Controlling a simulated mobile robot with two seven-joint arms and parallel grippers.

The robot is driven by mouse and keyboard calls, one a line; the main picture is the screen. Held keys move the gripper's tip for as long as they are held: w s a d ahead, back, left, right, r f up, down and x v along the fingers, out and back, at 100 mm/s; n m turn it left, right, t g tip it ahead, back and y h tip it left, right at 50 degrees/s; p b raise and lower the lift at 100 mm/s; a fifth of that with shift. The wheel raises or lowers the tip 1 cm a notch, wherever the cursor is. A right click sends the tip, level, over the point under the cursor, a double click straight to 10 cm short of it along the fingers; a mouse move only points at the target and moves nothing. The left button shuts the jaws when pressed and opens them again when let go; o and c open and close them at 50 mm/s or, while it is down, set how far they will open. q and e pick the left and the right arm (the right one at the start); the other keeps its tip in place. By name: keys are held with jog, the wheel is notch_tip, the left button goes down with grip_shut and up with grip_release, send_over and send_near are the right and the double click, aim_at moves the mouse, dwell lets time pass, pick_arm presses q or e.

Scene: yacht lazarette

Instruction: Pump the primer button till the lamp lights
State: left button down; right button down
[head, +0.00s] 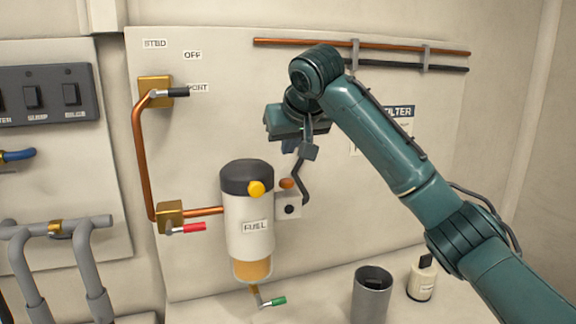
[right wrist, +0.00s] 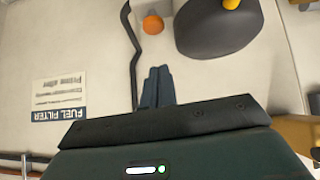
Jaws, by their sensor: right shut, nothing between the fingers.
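The white fuel filter (head: 247,215) with a black cap hangs on the wall panel, labelled FUEL. A round yellow button (head: 256,188) sticks out of its cap; its edge also shows at the top of the right wrist view (right wrist: 231,4). Right of the filter, a small grey box (head: 288,207) has an orange dome (head: 287,183) on top, which shows in the right wrist view too (right wrist: 153,25). The dome shows no clear glow. My right gripper (head: 290,146) is shut and empty, above the dome and apart from both; its fingertips (right wrist: 160,70) touch nothing visible. My left gripper is out of view.
A black hose (head: 299,182) runs up from the box, close to the gripper. Copper pipe (head: 140,150) and valves with black, red (head: 194,228) and green (head: 279,301) handles surround the filter. A grey cup (head: 372,296) and cream bottle (head: 422,279) stand below right.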

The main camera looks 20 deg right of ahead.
aim_at(287, 183)
jog(key=f, duration=0.1)
jog(key=w+f, duration=0.1)
jog(key=f, duration=0.1)
jog(key=w+f+p, duration=0.1)
jog(key=f, duration=0.1)
jog(key=shift+d, duration=0.15)
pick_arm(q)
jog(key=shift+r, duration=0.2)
pick_arm(e)
jog(key=shift+f, duration=0.55)
